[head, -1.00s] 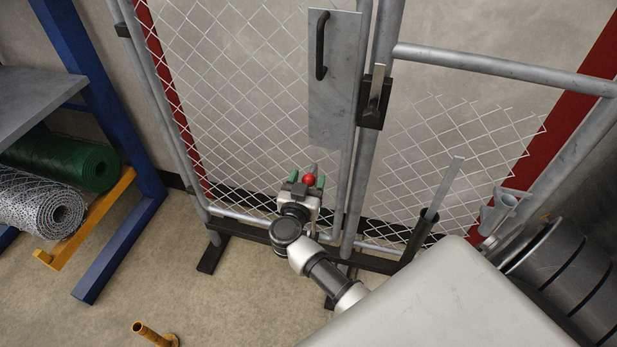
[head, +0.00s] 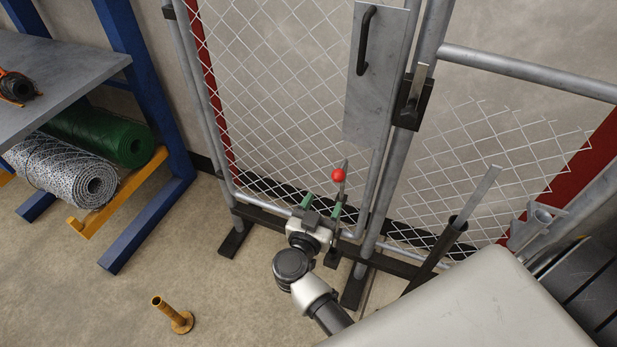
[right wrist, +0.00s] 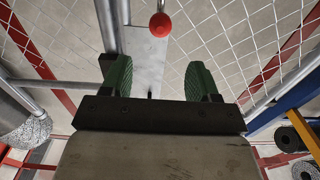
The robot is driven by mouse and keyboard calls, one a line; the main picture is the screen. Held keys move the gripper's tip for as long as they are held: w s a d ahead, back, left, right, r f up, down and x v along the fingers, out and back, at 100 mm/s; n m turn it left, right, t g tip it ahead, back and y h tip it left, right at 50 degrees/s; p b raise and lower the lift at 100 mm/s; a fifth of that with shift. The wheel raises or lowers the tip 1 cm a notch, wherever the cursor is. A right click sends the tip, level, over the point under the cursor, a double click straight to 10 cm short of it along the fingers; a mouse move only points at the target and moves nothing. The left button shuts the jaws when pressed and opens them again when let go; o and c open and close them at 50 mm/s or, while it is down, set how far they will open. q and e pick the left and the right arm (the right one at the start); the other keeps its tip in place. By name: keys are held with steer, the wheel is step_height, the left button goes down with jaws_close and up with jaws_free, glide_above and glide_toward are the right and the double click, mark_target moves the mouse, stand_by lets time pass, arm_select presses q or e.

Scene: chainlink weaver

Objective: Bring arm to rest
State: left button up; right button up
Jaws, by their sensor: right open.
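My right arm reaches up from the bottom of the head view. Its gripper (head: 321,206) has two green fingers spread apart with nothing between them. A red ball knob (head: 338,175) on a thin grey rod stands just beyond the fingertips, apart from them, near the foot of the chain-link gate. In the right wrist view, the green fingers (right wrist: 158,78) are wide apart and the red knob (right wrist: 160,25) shows ahead of the gap. My left gripper is in neither current view.
The mesh gate (head: 290,110) and a grey plate with a black handle (head: 366,40) are close ahead. A blue-framed shelf (head: 135,60) holding green (head: 100,137) and patterned rolls (head: 60,172) stands left. A yellow stand (head: 180,318) is on the open floor.

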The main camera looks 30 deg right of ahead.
steer(key=a+f+n+t+y, duration=0.2)
steer(key=f+n+y, duration=0.2)
steer(key=f, duration=0.2)
steer(key=a+f+n+t+y, duration=0.3)
steer(key=f+n+y, duration=0.1)
steer(key=f, duration=0.3)
steer(key=s+a+f+n+g+y, duration=0.1)
steer(key=s+f+n+g+y, duration=0.15)
steer(key=s+f, duration=0.4)
steer(key=s+a+f+n+g+y, duration=0.1)
steer(key=s+f+g+y, duration=0.25)
steer(key=f, duration=0.55)
steer(key=s+d+f+g, duration=0.2)
steer(key=s+f+g, duration=0.1)
steer(key=s, duration=0.6)
steer(key=s+d+f+g, duration=0.2)
steer(key=s+f, duration=0.4)
steer(key=s, duration=0.3)
steer(key=s+d+f+g, duration=0.3)
steer(key=s+f+g, duration=0.1)
steer(key=s, duration=0.5)
steer(key=shift+s+f+n+g, duration=0.2)
steer(key=shift+f+n+g, duration=0.2)
steer(key=shift+f, duration=0.35)
